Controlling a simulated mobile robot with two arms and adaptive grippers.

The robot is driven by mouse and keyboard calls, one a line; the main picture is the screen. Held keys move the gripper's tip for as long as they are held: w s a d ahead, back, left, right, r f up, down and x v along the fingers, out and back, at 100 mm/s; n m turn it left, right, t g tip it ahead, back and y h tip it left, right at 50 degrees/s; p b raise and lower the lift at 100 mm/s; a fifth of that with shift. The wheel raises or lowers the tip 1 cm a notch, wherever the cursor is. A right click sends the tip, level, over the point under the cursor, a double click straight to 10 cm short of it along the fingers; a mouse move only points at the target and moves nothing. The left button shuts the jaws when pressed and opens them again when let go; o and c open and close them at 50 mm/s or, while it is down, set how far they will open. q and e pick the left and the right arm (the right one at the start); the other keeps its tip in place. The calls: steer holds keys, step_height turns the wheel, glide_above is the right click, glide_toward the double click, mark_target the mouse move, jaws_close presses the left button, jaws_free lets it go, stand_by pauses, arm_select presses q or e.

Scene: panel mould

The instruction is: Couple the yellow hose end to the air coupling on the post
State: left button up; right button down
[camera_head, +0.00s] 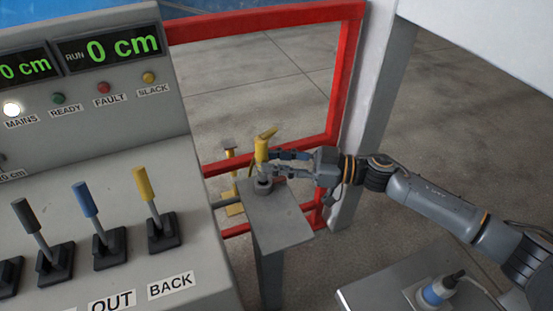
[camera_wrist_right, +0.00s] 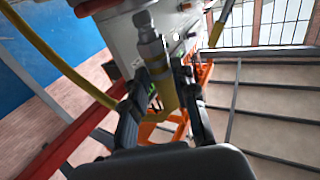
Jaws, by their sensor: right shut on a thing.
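The yellow hose end (camera_head: 262,150) is upright in the head view, above the dark round air coupling (camera_head: 263,186) on the grey post (camera_head: 283,228). My right gripper (camera_head: 277,161) comes in from the right and is shut on the hose end. In the right wrist view the hose end (camera_wrist_right: 160,75) lies between the two dark fingers, with a grey metal tip (camera_wrist_right: 149,38) at its upper end. I cannot tell whether the hose end touches the coupling or is seated in it. My left gripper is not in view.
A grey control panel (camera_head: 95,175) with levers, lamps and displays stands at the left. A red frame (camera_head: 345,85) stands behind the post. A blue-banded plug (camera_head: 433,293) sits at the lower right. A yellow hose (camera_wrist_right: 60,62) crosses the wrist view's left side.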

steer(key=shift+f+b, duration=0.7)
steer(key=shift+f, duration=1.1)
steer(key=c, duration=1)
jaws_free()
steer(key=shift+d, duration=0.15)
steer(key=v, duration=1.2)
